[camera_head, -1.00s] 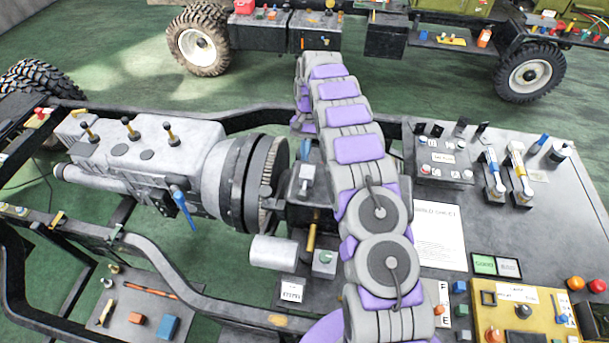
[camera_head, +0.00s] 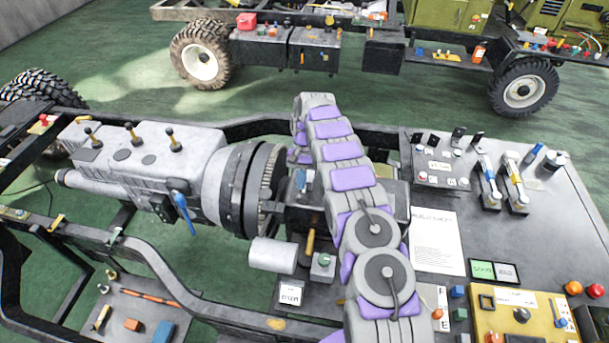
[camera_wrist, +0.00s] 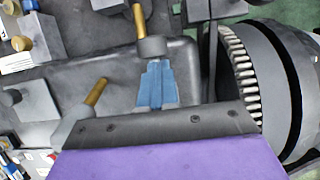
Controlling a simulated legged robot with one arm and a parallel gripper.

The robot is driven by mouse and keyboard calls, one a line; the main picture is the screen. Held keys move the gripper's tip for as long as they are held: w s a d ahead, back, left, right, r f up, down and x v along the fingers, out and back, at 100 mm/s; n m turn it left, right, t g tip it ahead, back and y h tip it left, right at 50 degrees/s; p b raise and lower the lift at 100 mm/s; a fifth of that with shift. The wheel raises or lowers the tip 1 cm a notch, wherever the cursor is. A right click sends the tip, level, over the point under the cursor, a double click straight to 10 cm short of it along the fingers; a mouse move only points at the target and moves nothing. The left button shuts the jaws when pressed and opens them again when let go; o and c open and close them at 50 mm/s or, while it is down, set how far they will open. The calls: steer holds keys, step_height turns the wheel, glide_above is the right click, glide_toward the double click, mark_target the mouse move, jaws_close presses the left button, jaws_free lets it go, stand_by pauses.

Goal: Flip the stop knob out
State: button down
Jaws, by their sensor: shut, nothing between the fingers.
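In the wrist view my gripper (camera_wrist: 157,68) has its blue fingers shut together and empty. Their tips are close to the dark collar of a brass-tipped knob (camera_wrist: 140,20); I cannot tell whether they touch it. A second brass-tipped knob (camera_wrist: 96,92) stands to the left of the fingers, tilted. Neither knob's label is readable, so I cannot tell which is the stop knob. In the head view a brass pin (camera_head: 310,241) shows left of my grey and purple arm. The arm hides much of the dark box beside the flywheel, and I cannot clearly make out the gripper there.
The toothed flywheel (camera_wrist: 240,68) is close on the right in the wrist view. In the head view the grey engine block (camera_head: 150,165) is left of the arm. A panel with a white sheet (camera_head: 436,240), switches and buttons is to the right.

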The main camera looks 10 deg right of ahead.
mark_target(301, 196)
steer(key=shift+s+f, duration=0.1)
steer(key=shift+f, duration=0.25)
steer(key=shift+d+f, duration=0.1)
steer(key=shift+d, duration=0.6)
steer(key=shift+s+a, duration=0.35)
steer(key=shift+a, duration=0.3)
steer(key=shift+s+a, duration=0.35)
steer(key=shift+s, duration=0.25)
steer(key=shift+s+a, duration=0.15)
steer(key=shift+s, duration=0.8)
